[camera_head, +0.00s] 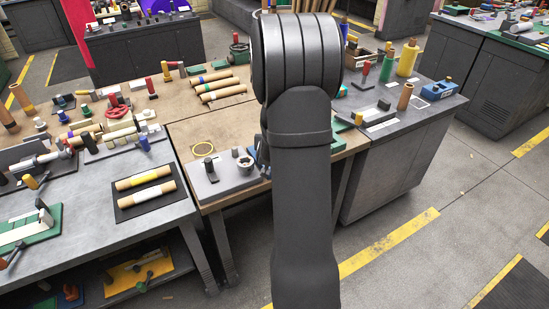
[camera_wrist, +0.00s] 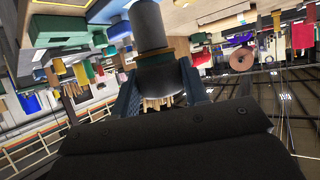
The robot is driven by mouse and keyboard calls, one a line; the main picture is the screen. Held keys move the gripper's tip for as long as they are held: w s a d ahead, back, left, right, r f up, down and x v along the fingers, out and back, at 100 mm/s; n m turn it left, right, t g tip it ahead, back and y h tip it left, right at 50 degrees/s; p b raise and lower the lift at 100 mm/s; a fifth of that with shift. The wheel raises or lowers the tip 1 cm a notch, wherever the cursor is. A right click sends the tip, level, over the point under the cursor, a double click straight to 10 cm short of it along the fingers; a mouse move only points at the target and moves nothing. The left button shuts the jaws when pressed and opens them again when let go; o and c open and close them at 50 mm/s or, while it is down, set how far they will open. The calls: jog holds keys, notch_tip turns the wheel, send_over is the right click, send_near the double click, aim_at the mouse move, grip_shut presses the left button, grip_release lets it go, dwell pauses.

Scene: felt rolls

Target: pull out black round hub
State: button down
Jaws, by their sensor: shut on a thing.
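My gripper (camera_wrist: 158,78) is shut on the black round hub (camera_wrist: 160,85), which sits between its two blue fingers in the wrist view. A grey cylinder (camera_wrist: 149,25) stands out from the hub, away from my gripper, with a thin orange-brown rim between them. Whether the hub is seated in something cannot be told. In the head view my arm hides most of my gripper and the hub. A grey plate (camera_head: 222,185) with a dark peg (camera_head: 209,168) and a round grey ring-like part (camera_head: 245,165) lies just left of my arm.
Several cardboard rolls (camera_head: 220,93) lie further back. A black tray (camera_head: 130,208) with two rolls lies on the left bench.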

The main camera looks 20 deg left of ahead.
jog(key=shift+r, duration=0.7)
